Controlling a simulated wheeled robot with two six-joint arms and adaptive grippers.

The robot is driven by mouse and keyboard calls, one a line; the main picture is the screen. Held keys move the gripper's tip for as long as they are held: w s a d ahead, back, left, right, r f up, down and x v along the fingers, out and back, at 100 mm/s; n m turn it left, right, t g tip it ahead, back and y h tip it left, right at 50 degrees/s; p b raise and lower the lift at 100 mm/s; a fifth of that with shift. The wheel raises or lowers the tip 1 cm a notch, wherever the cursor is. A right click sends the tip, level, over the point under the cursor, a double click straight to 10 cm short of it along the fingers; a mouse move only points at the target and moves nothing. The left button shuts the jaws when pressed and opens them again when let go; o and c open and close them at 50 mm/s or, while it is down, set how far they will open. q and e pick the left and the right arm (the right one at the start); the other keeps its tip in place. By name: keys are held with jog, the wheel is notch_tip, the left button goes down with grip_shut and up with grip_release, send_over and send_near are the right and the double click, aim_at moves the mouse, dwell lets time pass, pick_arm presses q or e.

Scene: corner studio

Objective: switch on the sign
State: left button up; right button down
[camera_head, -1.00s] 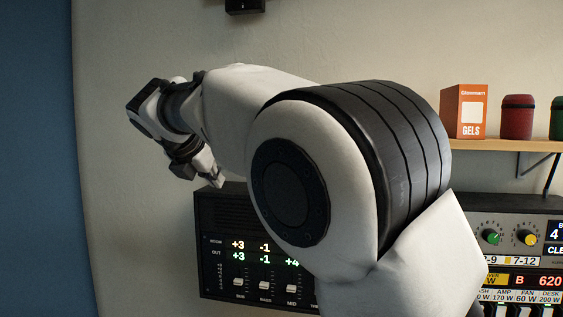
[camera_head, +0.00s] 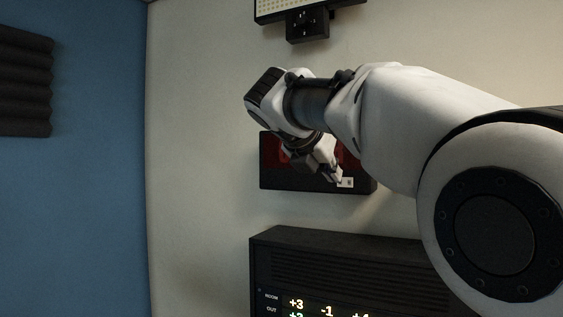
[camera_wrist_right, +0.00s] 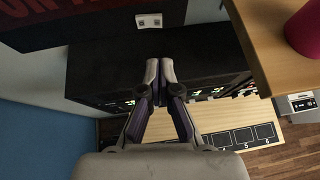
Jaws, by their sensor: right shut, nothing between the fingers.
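The sign (camera_head: 275,178) is a dark box with dull red panels on the wall, partly hidden behind my right arm in the head view. Its red face with part of its lettering shows at the top left of the right wrist view (camera_wrist_right: 75,20). A small white switch plate (camera_head: 347,183) sits at its lower right part and also shows in the wrist view (camera_wrist_right: 149,21). My right gripper (camera_head: 335,177) is shut and empty, its tips close to the plate in the head view. In the wrist view the fingertips (camera_wrist_right: 160,69) appear apart from the plate. My left gripper is not in view.
A black audio unit (camera_head: 345,250) with lit numbers stands below the sign. A black bracket (camera_head: 307,27) hangs above. In the wrist view, a wooden shelf (camera_wrist_right: 262,50) with a red container (camera_wrist_right: 306,30) is at right. Wall left of the sign is bare.

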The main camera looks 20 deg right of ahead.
aim_at(343, 187)
jog(key=x, duration=0.2)
jog(key=r+p+x, duration=0.1)
jog(key=x, duration=0.2)
jog(key=p+x, duration=0.1)
jog(key=x, duration=0.1)
jog(key=shift+w+d+r, duration=0.2)
jog(key=shift+w+d, duration=0.2)
jog(key=shift+d, duration=0.05)
jog(key=shift+a+r+p, duration=0.25)
jog(key=shift+a+p, duration=0.05)
jog(key=shift+a, duration=0.15)
jog(key=shift+w+a+p, duration=0.25)
jog(key=shift+a+p, duration=0.1)
jog(key=shift+p, duration=0.05)
jog(key=shift+w+f, duration=0.15)
jog(key=shift+f, duration=0.05)
jog(key=shift+a, duration=0.1)
